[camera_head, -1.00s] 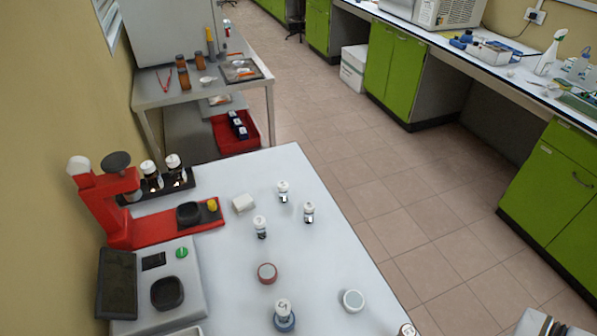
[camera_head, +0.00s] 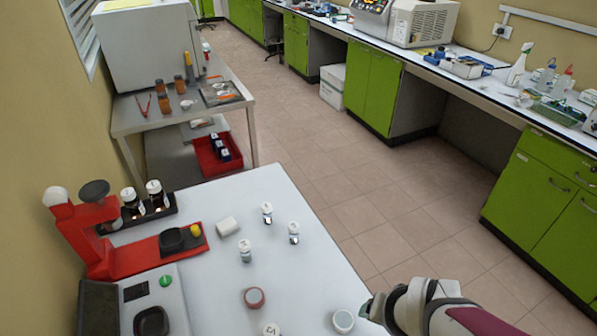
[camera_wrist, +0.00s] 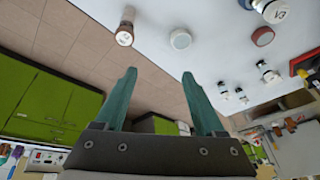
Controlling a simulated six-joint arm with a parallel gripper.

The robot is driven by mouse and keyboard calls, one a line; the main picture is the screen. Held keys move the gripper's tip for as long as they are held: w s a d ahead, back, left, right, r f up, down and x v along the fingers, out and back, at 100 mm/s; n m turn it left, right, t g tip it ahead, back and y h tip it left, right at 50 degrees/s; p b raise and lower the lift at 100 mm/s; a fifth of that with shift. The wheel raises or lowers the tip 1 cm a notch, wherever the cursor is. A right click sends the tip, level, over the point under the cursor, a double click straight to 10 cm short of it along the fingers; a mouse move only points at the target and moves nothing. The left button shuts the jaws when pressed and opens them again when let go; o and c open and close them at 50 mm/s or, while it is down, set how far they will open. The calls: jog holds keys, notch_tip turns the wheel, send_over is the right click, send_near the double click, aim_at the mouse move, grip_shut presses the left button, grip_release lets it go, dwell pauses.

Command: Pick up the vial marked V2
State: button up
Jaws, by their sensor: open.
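A white-capped vial (camera_head: 271,330) with a V mark on its cap stands at the bottom edge of the head view, mostly cut off. In the wrist view it stands at the top right (camera_wrist: 276,12); its digit may be a 2 or a 3. Three smaller-looking white-capped vials (camera_head: 267,213), (camera_head: 294,233), (camera_head: 245,251) stand further back on the white table (camera_head: 310,275); their marks are too small to read. My gripper (camera_wrist: 159,72) is open, with teal fingers apart and nothing between them. In the head view it is at the lower right, off the table's right side.
A brown-and-white vial (camera_wrist: 125,30) shows in the wrist view. A red stand (camera_head: 90,240) and a grey device (camera_head: 150,305) fill the table's left. The table's middle right is clear.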

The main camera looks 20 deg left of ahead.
jog(key=w+a+f+n+t+y, duration=0.1)
jog(key=w+a+f+n+t, duration=0.15)
jog(key=w+a, duration=0.25)
jog(key=n+t+y, duration=0.2)
jog(key=n+y, duration=0.6)
send_near(247, 252)
jog(key=x, duration=1.1)
jog(key=shift+w+a+f, duration=0.1)
jog(key=shift+w+a, duration=0.1)
jog(key=shift+a, duration=0.05)
grip_shut()
